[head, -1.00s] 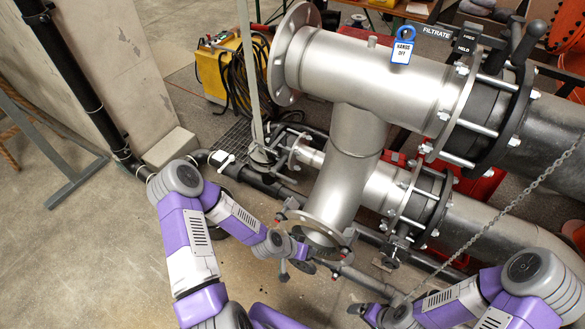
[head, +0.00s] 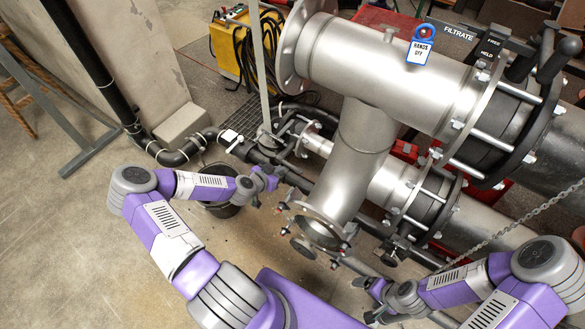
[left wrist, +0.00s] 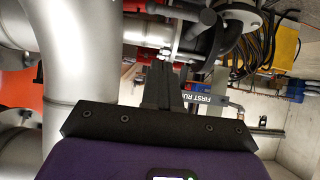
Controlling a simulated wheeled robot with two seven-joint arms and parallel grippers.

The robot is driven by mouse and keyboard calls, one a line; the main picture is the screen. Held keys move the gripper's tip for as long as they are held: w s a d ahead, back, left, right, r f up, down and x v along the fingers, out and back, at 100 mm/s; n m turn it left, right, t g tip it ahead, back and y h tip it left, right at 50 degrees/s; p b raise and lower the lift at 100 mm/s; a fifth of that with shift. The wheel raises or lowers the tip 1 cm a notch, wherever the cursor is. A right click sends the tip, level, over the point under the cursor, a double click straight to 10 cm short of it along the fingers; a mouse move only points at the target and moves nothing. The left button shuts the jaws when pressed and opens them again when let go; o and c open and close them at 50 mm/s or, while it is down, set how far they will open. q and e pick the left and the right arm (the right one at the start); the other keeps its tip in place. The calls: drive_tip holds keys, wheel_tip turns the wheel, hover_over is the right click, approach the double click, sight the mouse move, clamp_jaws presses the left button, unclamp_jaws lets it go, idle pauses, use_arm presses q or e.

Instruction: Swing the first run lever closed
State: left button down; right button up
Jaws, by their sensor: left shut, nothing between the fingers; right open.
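In the left wrist view, a plate lettered "FIRST RUN" (left wrist: 205,98) sits just right of my left gripper (left wrist: 167,78), with a thin grey bar running on to its right. I cannot tell the lever's angle. The left gripper's dark fingers are together and empty, partly in front of the plate's left end and the pipe fittings. In the head view, my left gripper (head: 281,171) is beside the lower pipe run, left of the tee's downward branch (head: 350,170). My right gripper (head: 364,299) is open and empty, below the tee's open lower flange (head: 323,228).
A "FILTRATE" sign (head: 458,32) is at upper right. A black bucket (head: 218,204) stands behind my left forearm. A chain (head: 515,225) crosses at right.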

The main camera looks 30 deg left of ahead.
use_arm(q)
drive_tip(key=b, duration=0.2)
hover_over(292, 168)
drive_tip(key=s+d, duration=0.1)
drive_tip(key=s, duration=0.2)
wheel_tip(292, 168, down, 6)
drive_tip(key=r, duration=0.1)
drive_tip(key=shift+w+d+f+b, duration=0.1)
drive_tip(key=shift+w+f+b, duration=0.1)
drive_tip(key=shift+f, duration=0.55)
drive_tip(key=shift+w+f+b, duration=0.15)
drive_tip(key=shift+w+f, duration=0.05)
drive_tip(key=shift+f, duration=0.55)
drive_tip(key=shift+w+d+f+b, duration=0.1)
drive_tip(key=shift+w+f+b, duration=0.1)
drive_tip(key=shift+f, duration=0.55)
use_arm(e)
drive_tip(key=shift+f, duration=1.6)
